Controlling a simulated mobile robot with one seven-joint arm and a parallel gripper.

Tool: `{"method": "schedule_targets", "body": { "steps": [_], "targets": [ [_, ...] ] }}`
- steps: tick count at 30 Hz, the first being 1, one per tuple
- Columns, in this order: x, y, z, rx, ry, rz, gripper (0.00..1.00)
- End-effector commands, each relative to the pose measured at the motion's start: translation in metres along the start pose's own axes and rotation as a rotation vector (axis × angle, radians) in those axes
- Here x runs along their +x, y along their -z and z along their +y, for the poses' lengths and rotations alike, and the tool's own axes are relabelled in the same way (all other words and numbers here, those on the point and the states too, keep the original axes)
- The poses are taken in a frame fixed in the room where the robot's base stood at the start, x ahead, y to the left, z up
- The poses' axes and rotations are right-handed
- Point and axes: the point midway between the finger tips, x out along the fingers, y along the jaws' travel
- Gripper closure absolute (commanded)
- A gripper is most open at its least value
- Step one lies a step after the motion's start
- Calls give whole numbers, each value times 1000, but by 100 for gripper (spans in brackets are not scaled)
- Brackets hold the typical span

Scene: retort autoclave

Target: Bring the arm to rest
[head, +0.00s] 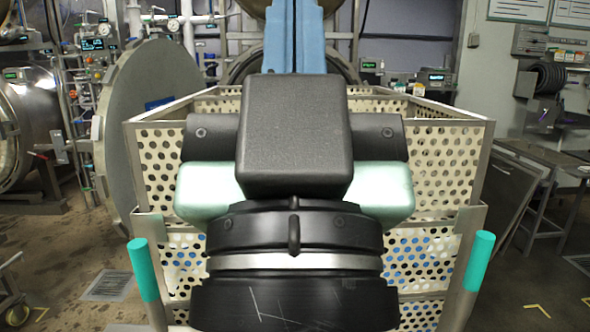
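Large dark and mint-green links of my arm fill the middle of the head view. My gripper and its fingers are not visible, so I cannot see whether they hold anything. Behind the arm stands a perforated cream-coloured basket (444,165) with a metal frame. The arm hides the middle of the basket's near side and most of its inside. I cannot tell whether the arm touches it.
Two upright posts with teal grips, a left grip (143,270) and a right grip (479,261), flank my arm. A round metal door (150,110) stands open at the left. A metal side table (540,160) is at the right. Floor shows on both sides.

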Motion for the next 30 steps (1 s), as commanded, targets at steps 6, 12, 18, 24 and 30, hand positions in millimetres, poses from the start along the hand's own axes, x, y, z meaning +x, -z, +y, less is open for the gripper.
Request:
{"method": "schedule_targets", "body": {
  "steps": [6, 12, 18, 24, 30],
  "targets": [
    [62, 58, 0, 0, 0, 0, 100],
    [91, 86, 0, 0, 1, 0, 100],
    [98, 92, 0, 0, 1, 0, 100],
    [96, 91, 0, 0, 1, 0, 100],
    [96, 91, 0, 0, 1, 0, 100]
  ]
}}
